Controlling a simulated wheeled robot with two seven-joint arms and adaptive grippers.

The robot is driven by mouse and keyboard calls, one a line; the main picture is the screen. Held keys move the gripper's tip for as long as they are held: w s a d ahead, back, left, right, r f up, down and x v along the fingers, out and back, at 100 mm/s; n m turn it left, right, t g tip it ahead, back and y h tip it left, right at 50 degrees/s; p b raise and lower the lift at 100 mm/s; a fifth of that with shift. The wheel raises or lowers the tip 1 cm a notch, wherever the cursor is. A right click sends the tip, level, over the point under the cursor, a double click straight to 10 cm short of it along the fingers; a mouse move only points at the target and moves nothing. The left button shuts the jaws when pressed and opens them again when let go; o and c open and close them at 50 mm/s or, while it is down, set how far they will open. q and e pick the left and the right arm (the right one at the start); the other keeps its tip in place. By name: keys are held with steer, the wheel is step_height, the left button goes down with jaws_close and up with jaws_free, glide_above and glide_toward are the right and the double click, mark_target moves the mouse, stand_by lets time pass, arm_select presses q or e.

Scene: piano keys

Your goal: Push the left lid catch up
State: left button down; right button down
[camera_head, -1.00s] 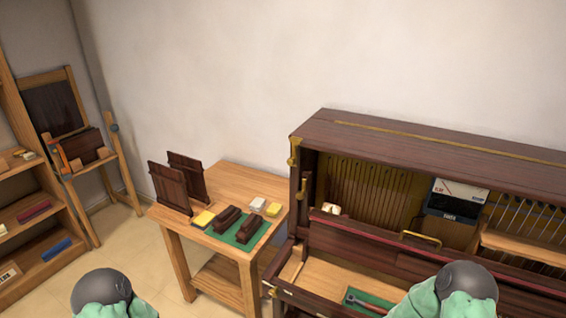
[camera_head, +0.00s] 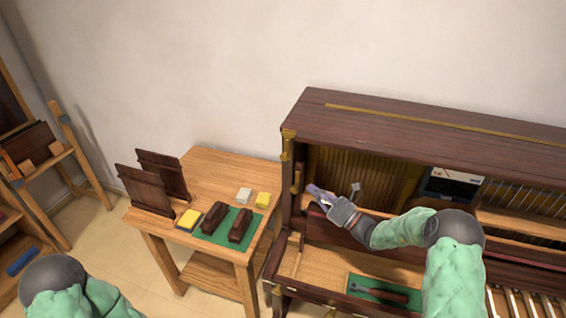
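The upright piano's left side carries brass fittings: one at the top left corner (camera_head: 288,145) and a small upright brass catch (camera_head: 297,179) on the left inner post. I cannot tell for certain which is the left lid catch. My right gripper (camera_head: 314,191) reaches left into the piano's open front, its pale purple tip just right of the small brass catch. Whether it touches is unclear, and so is the state of its fingers. My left gripper is out of view; only part of my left arm shows at the lower left.
A wooden side table (camera_head: 213,165) left of the piano holds dark blocks on a green mat (camera_head: 224,238), a yellow pad and small pieces. A dark box (camera_head: 449,188) sits inside the piano. A tool lies on a green cloth (camera_head: 356,292) below my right arm.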

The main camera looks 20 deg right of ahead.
steer(key=shift+w+d+r, duration=0.1)
steer(key=shift+d+r, duration=0.2)
steer(key=shift+r, duration=0.05)
steer(key=b, duration=0.1)
glide_toward(285, 151)
steer(key=w+a+f, duration=0.2)
steer(key=w+a, duration=0.1)
steer(key=a, duration=0.1)
steer(key=shift+w+a, duration=0.1)
steer(key=shift+a, duration=0.05)
steer(key=shift+r, duration=0.1)
